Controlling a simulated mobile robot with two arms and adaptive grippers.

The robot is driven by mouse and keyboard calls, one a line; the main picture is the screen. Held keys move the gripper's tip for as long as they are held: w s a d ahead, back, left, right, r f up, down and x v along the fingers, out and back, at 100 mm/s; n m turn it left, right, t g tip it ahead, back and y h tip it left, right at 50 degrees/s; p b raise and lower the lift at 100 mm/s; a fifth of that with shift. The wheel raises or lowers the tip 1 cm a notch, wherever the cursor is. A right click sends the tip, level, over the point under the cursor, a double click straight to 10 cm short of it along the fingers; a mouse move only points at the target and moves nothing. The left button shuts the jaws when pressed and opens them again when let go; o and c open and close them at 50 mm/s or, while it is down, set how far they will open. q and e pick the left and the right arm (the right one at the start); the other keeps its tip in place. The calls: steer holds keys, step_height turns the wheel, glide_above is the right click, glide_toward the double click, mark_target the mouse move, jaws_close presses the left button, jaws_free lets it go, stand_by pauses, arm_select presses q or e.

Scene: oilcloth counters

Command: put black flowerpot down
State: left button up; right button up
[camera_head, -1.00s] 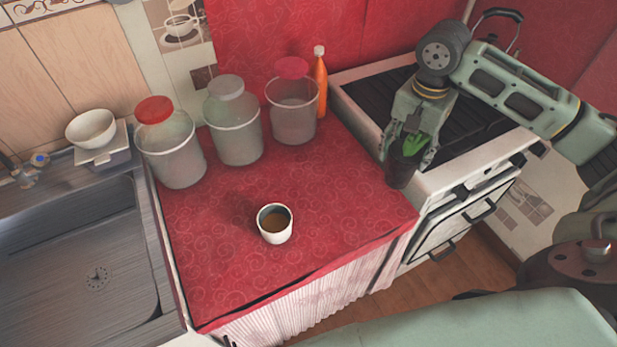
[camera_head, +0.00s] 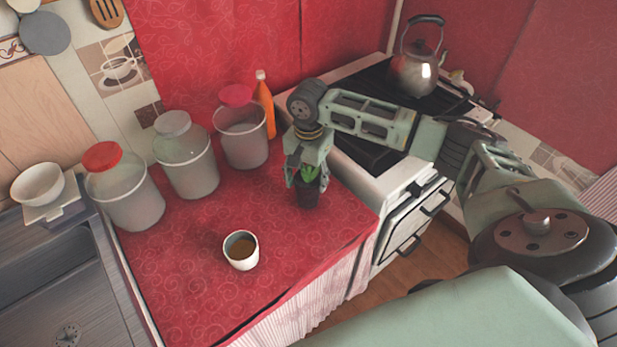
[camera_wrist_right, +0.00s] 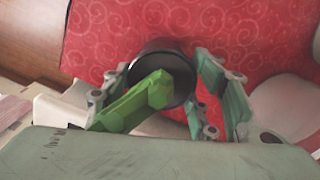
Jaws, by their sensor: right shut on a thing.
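The black flowerpot (camera_head: 308,195) with a green plant (camera_head: 309,173) is upright over the right part of the red counter, near the stove. My right gripper (camera_head: 308,182) is shut on it from above. In the right wrist view the dark pot (camera_wrist_right: 160,62) sits between the fingers (camera_wrist_right: 165,95), with the green plant (camera_wrist_right: 140,102) in front of it and red cloth behind. I cannot tell whether the pot's base touches the cloth. My left gripper is not in view.
A white cup with brown contents (camera_head: 241,250) stands on the red counter (camera_head: 200,290), left of the pot. Lidded jars (camera_head: 187,160) and an orange bottle (camera_head: 265,105) stand behind. The stove (camera_head: 365,150) with a kettle (camera_head: 415,72) is to the right. Free cloth lies around the pot's front.

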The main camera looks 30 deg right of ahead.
steer(key=shift+w+f, duration=0.1)
steer(key=shift+f, duration=0.4)
steer(key=o, duration=1.8)
steer(key=shift+f, duration=0.1)
steer(key=shift+r, duration=0.2)
step_height(320, 180, up, 12)
steer(key=shift+f+b, duration=0.1)
steer(key=shift+b, duration=0.65)
